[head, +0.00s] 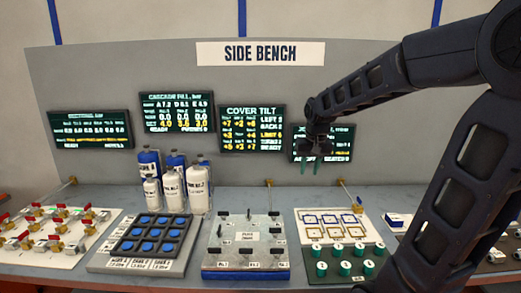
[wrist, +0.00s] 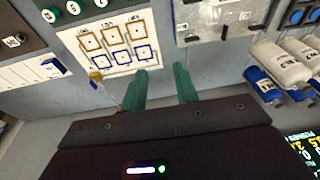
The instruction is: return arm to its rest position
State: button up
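My gripper (head: 314,167) hangs in front of the rightmost screen, above the back of the side bench. Its two green fingers point down and stand apart. In the wrist view my gripper (wrist: 160,88) is open, with nothing between the fingers. My black arm (head: 365,82) reaches in from the right side of the head view. The gripper touches nothing that I can see. It covers part of the rightmost screen (head: 340,148).
A board with valves (head: 55,230) is at far left.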

jog(key=s+d+t, duration=0.1)
jog(key=s+d, duration=0.4)
jog(key=s, duration=0.3)
jog(key=s+d+r+t, duration=0.1)
jog(key=s+d, duration=0.5)
jog(key=s, duration=0.1)
jog(key=shift+s+d+m+h, duration=0.25)
jog(key=shift+s+m+h, duration=0.05)
jog(key=shift+s+h, duration=0.1)
jog(key=shift+w, duration=0.1)
dwell(1.8)
